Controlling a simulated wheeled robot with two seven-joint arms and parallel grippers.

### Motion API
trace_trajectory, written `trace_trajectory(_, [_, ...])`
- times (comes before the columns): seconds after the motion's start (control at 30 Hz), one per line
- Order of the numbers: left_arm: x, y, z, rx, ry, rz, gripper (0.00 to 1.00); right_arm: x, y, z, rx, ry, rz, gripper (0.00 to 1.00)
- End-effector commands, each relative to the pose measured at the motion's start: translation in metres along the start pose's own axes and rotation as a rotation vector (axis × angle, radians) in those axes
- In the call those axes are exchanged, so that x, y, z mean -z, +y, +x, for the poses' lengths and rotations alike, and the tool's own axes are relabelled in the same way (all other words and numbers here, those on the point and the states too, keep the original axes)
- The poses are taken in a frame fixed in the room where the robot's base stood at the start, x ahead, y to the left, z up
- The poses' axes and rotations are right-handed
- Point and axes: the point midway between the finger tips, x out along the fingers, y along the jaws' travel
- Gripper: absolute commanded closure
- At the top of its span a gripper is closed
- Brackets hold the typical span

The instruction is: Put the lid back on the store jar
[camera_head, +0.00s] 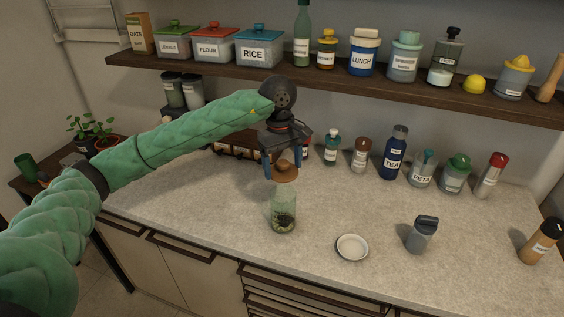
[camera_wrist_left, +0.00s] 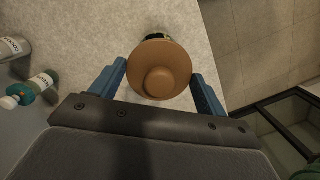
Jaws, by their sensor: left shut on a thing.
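The store jar (camera_head: 283,213) is a clear greenish glass jar with dark contents at the bottom, standing upright and open on the counter. Its lid (camera_head: 285,174) is a brown disc with a round knob. My left gripper (camera_head: 284,172) is shut on the lid and holds it level above the jar's mouth, with a gap between them. In the left wrist view the lid (camera_wrist_left: 160,72) sits between the blue fingers, knob towards the camera. It hides nearly all of the jar there; a small dark part shows past its far edge. My right gripper is not in view.
A small white dish (camera_head: 352,247) and a grey lidded container (camera_head: 421,235) stand right of the jar. Behind are the tea flask (camera_head: 394,153), the feta jar (camera_head: 422,170) and other bottles. A loaded shelf (camera_head: 350,88) runs above. The counter left of the jar is clear.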

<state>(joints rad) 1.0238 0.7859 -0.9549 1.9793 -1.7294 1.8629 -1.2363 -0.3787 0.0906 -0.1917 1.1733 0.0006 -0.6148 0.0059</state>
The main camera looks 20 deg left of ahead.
Motion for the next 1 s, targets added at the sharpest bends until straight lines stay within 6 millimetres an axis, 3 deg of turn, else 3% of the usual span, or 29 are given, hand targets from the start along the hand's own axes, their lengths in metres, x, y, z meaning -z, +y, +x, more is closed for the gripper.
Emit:
trace_trajectory(0.27, [0.001,0.0,0.005,0.007,-0.001,0.05,0.47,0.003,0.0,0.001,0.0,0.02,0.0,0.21])
trace_trajectory(0.8, [0.006,0.0,0.044,0.005,0.0,0.047,0.47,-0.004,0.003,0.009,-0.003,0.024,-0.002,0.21])
trace_trajectory(1.0, [0.006,0.0,0.05,0.005,0.0,0.047,0.47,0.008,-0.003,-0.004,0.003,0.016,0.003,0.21])
